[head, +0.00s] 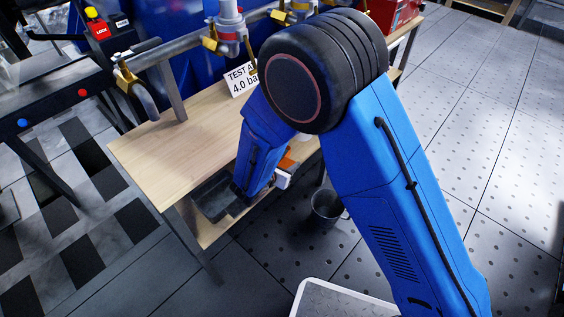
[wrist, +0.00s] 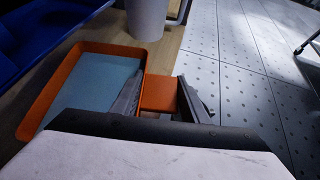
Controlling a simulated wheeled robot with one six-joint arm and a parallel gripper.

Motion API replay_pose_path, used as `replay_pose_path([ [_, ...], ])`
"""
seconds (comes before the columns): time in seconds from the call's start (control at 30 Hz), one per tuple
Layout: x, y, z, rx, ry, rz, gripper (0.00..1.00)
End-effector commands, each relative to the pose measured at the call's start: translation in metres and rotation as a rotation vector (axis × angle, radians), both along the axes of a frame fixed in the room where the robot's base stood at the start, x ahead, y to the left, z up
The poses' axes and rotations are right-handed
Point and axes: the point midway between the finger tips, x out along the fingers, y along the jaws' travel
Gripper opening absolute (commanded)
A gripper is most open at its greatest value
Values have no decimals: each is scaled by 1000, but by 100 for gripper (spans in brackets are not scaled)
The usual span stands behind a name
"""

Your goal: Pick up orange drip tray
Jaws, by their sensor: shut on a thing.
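The orange drip tray (wrist: 66,72) is a shallow rectangular pan with an orange rim and a blue-grey inside, at the left of the wrist view. An orange tab (wrist: 160,92) sticks out from its right side. My gripper (wrist: 161,98) is shut on this tab, with one dark finger on each side. In the head view only a small orange part (head: 287,161) shows beside my blue arm, which hides the rest. I cannot tell whether the tray rests on something or hangs free.
A white cylinder (wrist: 147,18) stands close by the tray's far edge. The wooden bench (head: 160,150) carries pipes, valves and a sign (head: 241,80). A dark bin (head: 214,197) sits on the lower shelf. A bucket (head: 327,206) stands on the floor, with open floor to the right.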

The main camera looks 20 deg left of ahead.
Motion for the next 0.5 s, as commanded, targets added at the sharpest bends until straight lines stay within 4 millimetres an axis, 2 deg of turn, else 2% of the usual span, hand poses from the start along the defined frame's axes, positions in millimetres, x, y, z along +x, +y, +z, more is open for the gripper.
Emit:
replay_pose_path([
  [0.33, 1, 1, 37, 4, -4, -2, 0],
  [0.5, -12, -31, 35, -1, -1, -1, 0],
])
